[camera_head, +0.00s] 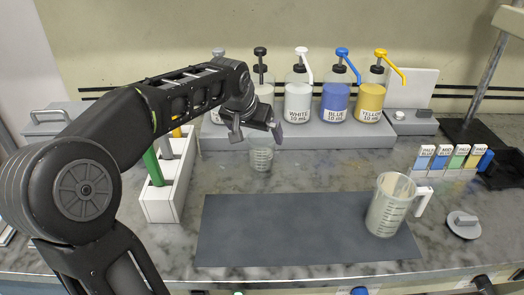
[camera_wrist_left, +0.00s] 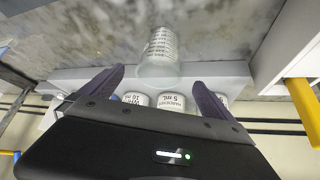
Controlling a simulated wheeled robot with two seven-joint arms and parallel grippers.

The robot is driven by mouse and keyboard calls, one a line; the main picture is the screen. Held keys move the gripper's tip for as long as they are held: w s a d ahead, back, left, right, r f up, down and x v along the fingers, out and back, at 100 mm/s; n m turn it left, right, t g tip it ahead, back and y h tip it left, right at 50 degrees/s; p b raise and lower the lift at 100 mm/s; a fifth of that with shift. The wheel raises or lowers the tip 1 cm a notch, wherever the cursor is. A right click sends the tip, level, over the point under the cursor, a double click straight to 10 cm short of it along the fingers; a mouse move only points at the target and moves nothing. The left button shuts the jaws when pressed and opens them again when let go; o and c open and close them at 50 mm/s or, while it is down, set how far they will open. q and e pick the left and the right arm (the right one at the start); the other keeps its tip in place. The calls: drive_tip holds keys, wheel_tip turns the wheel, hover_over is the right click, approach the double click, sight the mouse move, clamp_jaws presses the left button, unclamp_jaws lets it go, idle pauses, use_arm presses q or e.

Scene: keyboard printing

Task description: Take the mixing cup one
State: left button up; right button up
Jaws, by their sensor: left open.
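A small clear graduated cup (camera_head: 261,157) stands upright on the marble counter, just in front of the bottle rack. It also shows in the left wrist view (camera_wrist_left: 160,52), beyond the fingertips and roughly centred between them. A larger clear measuring jug (camera_head: 388,208) with a white handle stands on the right part of the dark mat. My left gripper (camera_head: 256,134) is open and empty, just above and behind the small cup in the head view. Its two fingers (camera_wrist_left: 158,85) are spread apart in the wrist view. I do not see my right gripper.
Pump bottles, including white (camera_head: 298,101), blue (camera_head: 336,101) and yellow (camera_head: 370,101), stand on the grey rack (camera_head: 300,134) behind. A white holder (camera_head: 162,206) with coloured sticks is at left. Colour cards (camera_head: 440,160) stand at right. The dark mat (camera_head: 280,230) is mostly clear.

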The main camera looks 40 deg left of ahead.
sight(262, 140)
use_arm(q)
drive_tip(key=shift+w+a+f, duration=0.1)
drive_tip(key=shift+w+f, duration=0.15)
drive_tip(key=shift+f, duration=0.2)
drive_tip(key=x, duration=0.5)
drive_tip(key=shift+w+p, duration=0.2)
drive_tip(key=shift+p, duration=0.2)
drive_tip(key=shift+c, duration=0.3)
drive_tip(key=c, duration=1.7)
